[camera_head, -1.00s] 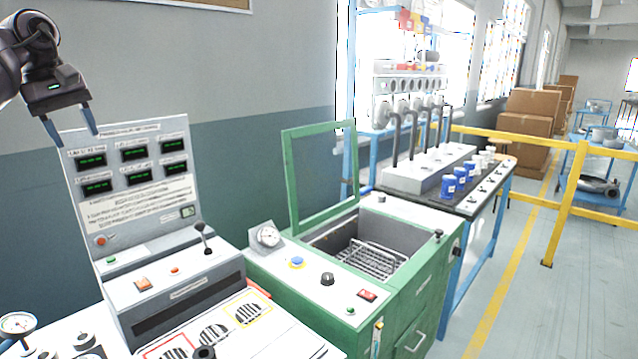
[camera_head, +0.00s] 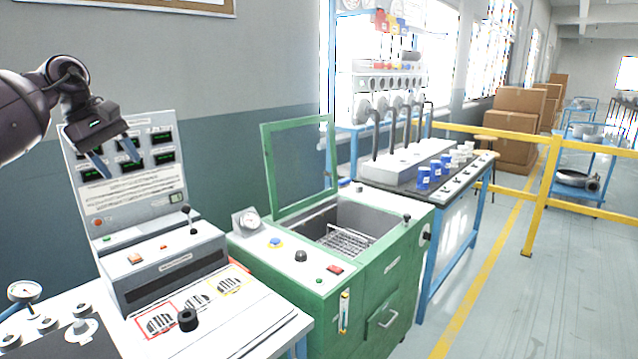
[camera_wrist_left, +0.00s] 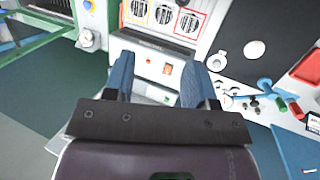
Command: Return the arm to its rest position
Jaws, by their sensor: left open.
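My left gripper (camera_head: 115,159) is at the upper left in the head view, in front of the grey control panel (camera_head: 180,198) with several dark displays. Its two blue fingers are apart with nothing between them. In the left wrist view the open fingers (camera_wrist_left: 168,80) point toward the console (camera_wrist_left: 150,62) with its switches, and the gap between them is empty. I cannot tell exactly how far the fingertips are from the panel. My right arm and gripper do not show.
A green machine (camera_head: 385,272) with an open framed lid and a wire basket stands right of the console. Beyond it is a bench (camera_head: 455,200) with blue and white cups. A yellow railing (camera_head: 540,205) crosses the right. The floor (camera_head: 560,300) at right is clear.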

